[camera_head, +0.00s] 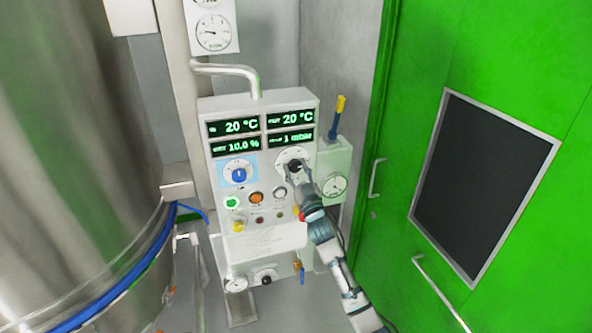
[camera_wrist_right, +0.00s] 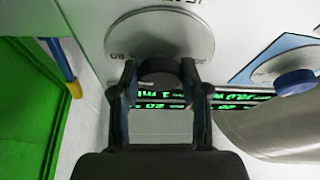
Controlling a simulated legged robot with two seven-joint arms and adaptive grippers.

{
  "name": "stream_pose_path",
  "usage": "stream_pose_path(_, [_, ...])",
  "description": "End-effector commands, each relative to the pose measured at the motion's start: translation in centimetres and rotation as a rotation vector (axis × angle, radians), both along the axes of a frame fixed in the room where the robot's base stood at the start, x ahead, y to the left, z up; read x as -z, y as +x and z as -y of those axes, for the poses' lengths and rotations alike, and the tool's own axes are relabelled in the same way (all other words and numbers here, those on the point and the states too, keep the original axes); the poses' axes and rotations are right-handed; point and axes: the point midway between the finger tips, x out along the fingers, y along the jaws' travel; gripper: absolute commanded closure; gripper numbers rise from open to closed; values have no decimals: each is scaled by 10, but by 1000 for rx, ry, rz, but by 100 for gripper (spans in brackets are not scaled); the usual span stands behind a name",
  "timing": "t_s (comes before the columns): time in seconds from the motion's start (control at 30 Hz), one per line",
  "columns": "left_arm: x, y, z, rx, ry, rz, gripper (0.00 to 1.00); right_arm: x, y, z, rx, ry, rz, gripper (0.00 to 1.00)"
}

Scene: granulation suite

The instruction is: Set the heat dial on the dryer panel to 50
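The dryer panel (camera_head: 261,221) is a white box with green-digit displays and two dials. The right dial has a black knob (camera_head: 294,165) on a pale round plate; the plate fills the top of the right wrist view (camera_wrist_right: 185,38), with small numbers at its rim. My right gripper (camera_head: 292,172) is at this dial, its fingers on either side of the black knob (camera_wrist_right: 165,73) and seemingly touching it. The knob's pointer is hidden. The left dial has a blue knob (camera_head: 239,175) on a light blue square. Dial labels are too small to read surely. My left gripper is not in view.
Displays (camera_head: 262,133) read 20 °C, 20 °C, 10.0 % and 1 mbar. Buttons (camera_head: 257,198) sit below the dials. A gauge box (camera_head: 334,185) with a yellow-blue handle stands right of the panel. A steel vessel (camera_head: 75,150) is at left, a green door (camera_head: 500,60) at right.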

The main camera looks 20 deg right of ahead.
Motion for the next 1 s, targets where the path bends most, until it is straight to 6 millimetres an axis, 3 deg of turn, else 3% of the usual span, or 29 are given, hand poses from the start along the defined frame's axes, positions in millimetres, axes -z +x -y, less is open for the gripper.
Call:
stream_pose_path(0.03, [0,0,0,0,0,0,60,0,0,0,0,0,0,80])
stream_pose_path(0.1, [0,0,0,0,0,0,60,0,0,0,0,0,0,90])
stream_pose_path(0.47, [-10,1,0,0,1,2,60,-3,0,1,1,-56,2,90])
stream_pose_path(1.0, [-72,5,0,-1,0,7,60,-7,0,3,0,-493,16,90])
